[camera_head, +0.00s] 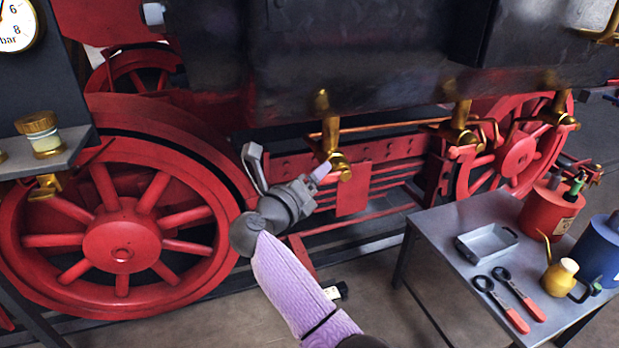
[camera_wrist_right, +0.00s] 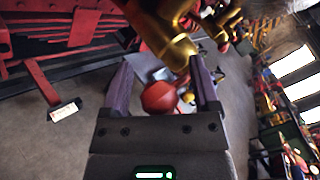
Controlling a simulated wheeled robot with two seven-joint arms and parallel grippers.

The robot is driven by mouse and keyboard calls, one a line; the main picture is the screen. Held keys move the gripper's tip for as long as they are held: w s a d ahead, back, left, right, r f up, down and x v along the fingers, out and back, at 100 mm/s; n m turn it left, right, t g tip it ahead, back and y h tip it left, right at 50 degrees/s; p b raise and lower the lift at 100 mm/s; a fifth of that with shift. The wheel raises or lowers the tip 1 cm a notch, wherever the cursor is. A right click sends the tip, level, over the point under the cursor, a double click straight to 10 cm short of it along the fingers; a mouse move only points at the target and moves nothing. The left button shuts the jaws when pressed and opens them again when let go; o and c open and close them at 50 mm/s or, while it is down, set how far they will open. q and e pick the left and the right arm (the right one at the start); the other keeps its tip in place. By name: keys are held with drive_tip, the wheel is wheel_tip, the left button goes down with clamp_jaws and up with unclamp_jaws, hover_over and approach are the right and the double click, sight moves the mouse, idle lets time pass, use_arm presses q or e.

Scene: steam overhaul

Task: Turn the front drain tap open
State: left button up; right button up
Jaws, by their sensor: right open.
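Several brass drain taps hang under the dark cylinder casing of the engine. The nearest brass tap (camera_head: 335,150) has a short lever or spout at its lower end; others are a middle tap (camera_head: 460,125) and a far right tap (camera_head: 560,110). No label tells which is the front one. My right gripper (camera_head: 286,166) is open, its fingers spread just left of and below the nearest tap's lower end. In the right wrist view brass tap parts (camera_wrist_right: 165,35) show ahead of the open gripper (camera_wrist_right: 161,68), close to its right finger; contact cannot be told. My left gripper is not in view.
A grey table (camera_head: 440,235) at right holds a metal tray (camera_head: 487,242), red-handled tools (camera_head: 510,300), a red can (camera_head: 548,208), a blue can (camera_head: 597,250) and a yellow oil can (camera_head: 563,275). Red wheels (camera_head: 122,243) and frame stand behind my right arm.

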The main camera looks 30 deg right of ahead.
drive_tip(key=shift+c, duration=0.4)
clamp_jaws()
drive_tip(key=shift+a, duration=0.1)
drive_tip(key=shift+f, duration=0.15)
